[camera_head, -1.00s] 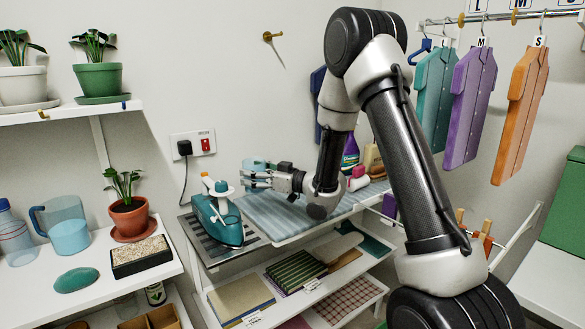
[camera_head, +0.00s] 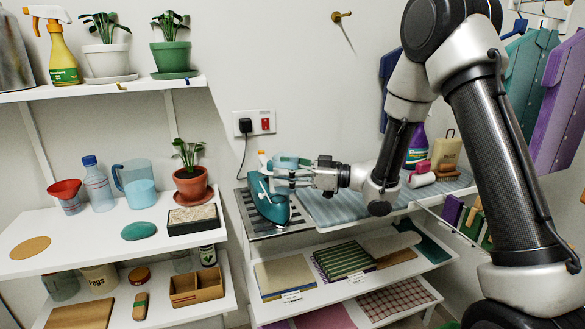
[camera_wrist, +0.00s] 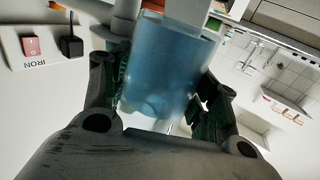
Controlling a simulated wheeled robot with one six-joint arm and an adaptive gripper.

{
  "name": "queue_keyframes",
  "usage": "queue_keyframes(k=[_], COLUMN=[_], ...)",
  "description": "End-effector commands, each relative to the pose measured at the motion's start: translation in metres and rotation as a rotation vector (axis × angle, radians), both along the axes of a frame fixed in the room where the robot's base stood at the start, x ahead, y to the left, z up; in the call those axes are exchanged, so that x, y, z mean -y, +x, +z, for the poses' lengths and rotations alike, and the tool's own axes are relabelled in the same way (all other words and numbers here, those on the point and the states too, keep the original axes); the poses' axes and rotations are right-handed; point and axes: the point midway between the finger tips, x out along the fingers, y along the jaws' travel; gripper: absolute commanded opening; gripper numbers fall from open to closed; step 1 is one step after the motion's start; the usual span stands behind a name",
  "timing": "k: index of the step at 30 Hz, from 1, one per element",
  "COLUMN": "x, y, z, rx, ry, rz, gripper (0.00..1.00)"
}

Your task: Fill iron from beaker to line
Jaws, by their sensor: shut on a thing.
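My gripper (camera_head: 288,178) is shut on a translucent blue beaker (camera_head: 287,160), held above and beside the iron's top. The wrist view shows the beaker (camera_wrist: 172,62) between both fingers. The teal iron (camera_head: 270,208) stands on a dark striped rest at the left end of the ironing board, with an orange knob at its top. My gripper covers part of the iron. The iron's fill line and water level are too small to make out. I cannot tell how far the beaker is tilted or whether water is flowing.
A blue-tinted jug (camera_head: 136,184), a bottle (camera_head: 97,184) and a potted plant (camera_head: 190,183) stand on the left shelf. The striped ironing board (camera_head: 350,203) reaches right beneath my arm. A wall socket with a red switch (camera_head: 265,123) is behind the iron.

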Motion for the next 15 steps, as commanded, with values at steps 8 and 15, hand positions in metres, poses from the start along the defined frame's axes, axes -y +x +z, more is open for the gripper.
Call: queue_keyframes(k=[8,15], x=[-0.013,-0.012], y=[-0.025,-0.035], z=[-0.002,-0.004], rx=[-0.004,-0.195], ry=[0.0,-0.044], rz=[0.118,0.134], gripper=[0.32,0.32])
